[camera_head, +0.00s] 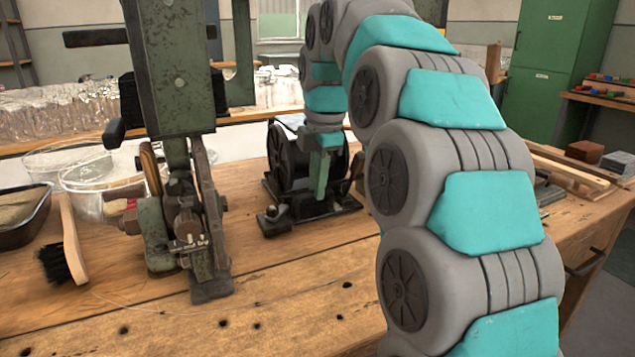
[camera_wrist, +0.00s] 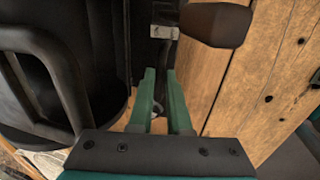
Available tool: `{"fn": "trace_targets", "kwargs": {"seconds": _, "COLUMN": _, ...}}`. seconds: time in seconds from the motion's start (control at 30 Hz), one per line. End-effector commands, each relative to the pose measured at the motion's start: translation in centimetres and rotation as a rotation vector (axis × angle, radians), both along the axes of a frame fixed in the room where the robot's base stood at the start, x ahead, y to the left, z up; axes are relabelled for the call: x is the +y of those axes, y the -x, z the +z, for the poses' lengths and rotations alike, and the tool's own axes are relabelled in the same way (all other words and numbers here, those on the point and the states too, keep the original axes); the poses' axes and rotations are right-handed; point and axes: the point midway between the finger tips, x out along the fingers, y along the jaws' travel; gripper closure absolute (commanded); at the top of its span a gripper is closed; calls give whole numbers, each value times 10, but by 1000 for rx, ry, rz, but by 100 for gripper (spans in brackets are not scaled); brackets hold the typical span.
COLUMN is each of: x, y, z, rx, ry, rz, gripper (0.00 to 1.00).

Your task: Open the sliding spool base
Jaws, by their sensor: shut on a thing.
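The black spool (camera_head: 284,160) stands upright on the dark sliding spool base (camera_head: 300,217) at the middle of the bench. My gripper (camera_head: 321,190) reaches down at the right front side of the spool, over the base. In the wrist view my gripper (camera_wrist: 161,75) has its two green fingers close together, shut on a small part of the base that is mostly hidden between them. The spool (camera_wrist: 35,70) fills the left of that view. A dark rounded knob (camera_wrist: 214,23) and a small grey metal piece (camera_wrist: 164,32) lie just beyond the fingertips.
A green tufting machine (camera_head: 175,90) stands left of the spool. A wooden brush (camera_head: 70,240), clear tubs (camera_head: 100,185) and a dark tray (camera_head: 22,220) are further left. The wooden bench (camera_head: 270,290) is clear in front.

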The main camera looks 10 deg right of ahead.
Motion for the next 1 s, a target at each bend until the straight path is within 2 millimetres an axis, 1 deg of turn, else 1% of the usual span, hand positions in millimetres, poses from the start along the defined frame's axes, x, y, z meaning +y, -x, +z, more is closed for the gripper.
{"fn": "trace_targets", "kwargs": {"seconds": 0.27, "x": 0, "y": 0, "z": 0, "rx": 0, "ry": 0, "rz": 0, "gripper": 100}}
{"fn": "trace_targets", "kwargs": {"seconds": 0.37, "x": -1, "y": 4, "z": 0, "rx": 1, "ry": 0, "rz": 0, "gripper": 100}}
{"fn": "trace_targets", "kwargs": {"seconds": 0.47, "x": -2, "y": 12, "z": 0, "rx": 1, "ry": 0, "rz": 0, "gripper": 100}}
{"fn": "trace_targets", "kwargs": {"seconds": 0.57, "x": -5, "y": 25, "z": 1, "rx": -2, "ry": 0, "rz": 0, "gripper": 100}}
{"fn": "trace_targets", "kwargs": {"seconds": 0.67, "x": -8, "y": 43, "z": -1, "rx": 1, "ry": 0, "rz": 0, "gripper": 100}}
{"fn": "trace_targets", "kwargs": {"seconds": 1.0, "x": -23, "y": 114, "z": 1, "rx": -3, "ry": 0, "rz": 1, "gripper": 100}}
